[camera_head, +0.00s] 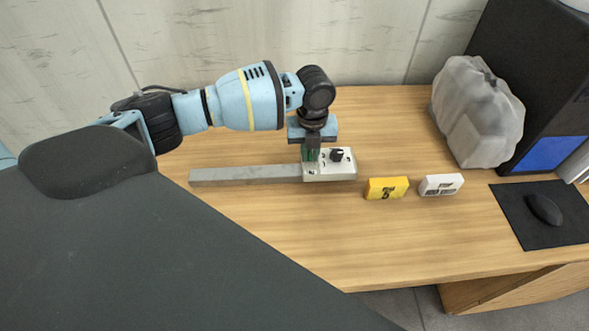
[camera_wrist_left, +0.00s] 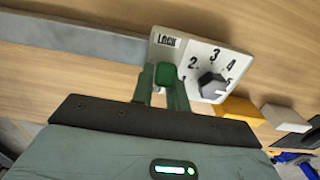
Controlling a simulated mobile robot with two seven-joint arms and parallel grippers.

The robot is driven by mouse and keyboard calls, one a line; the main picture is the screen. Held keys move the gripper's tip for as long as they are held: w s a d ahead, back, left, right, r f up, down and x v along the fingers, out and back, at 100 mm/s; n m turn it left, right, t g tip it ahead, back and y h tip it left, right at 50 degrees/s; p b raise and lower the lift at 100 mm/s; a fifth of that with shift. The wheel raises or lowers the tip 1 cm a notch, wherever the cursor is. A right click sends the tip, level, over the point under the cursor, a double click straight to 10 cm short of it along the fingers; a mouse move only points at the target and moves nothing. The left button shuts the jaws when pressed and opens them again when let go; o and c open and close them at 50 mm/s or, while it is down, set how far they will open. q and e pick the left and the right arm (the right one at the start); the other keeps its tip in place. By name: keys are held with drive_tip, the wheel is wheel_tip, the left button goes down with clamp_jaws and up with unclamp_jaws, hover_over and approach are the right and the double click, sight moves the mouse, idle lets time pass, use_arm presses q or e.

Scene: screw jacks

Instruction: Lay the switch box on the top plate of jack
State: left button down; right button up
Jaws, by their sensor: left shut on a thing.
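The switch box (camera_head: 342,168) is a pale box with a black dial, near the middle of the table in the head view. In the left wrist view its face (camera_wrist_left: 204,52) shows "LOCK", printed numbers and the dial. My left gripper (camera_head: 312,158) points down over the box's left part and is shut on a dark green piece (camera_wrist_left: 167,74) at the box. Whether the box touches the table is unclear. I cannot make out a jack or its top plate in either view. My right gripper is not in view.
A long grey bar (camera_head: 245,175) lies left of the box. A yellow block (camera_head: 386,188) and a white block (camera_head: 441,185) sit to its right. A grey bagged object (camera_head: 477,112), black mat (camera_head: 530,222) and mouse (camera_head: 543,209) are farther right. The front middle of the table is clear.

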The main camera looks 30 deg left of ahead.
use_arm(q)
drive_tip(key=shift+w+r, duration=0.1)
drive_tip(key=shift+r, duration=0.15)
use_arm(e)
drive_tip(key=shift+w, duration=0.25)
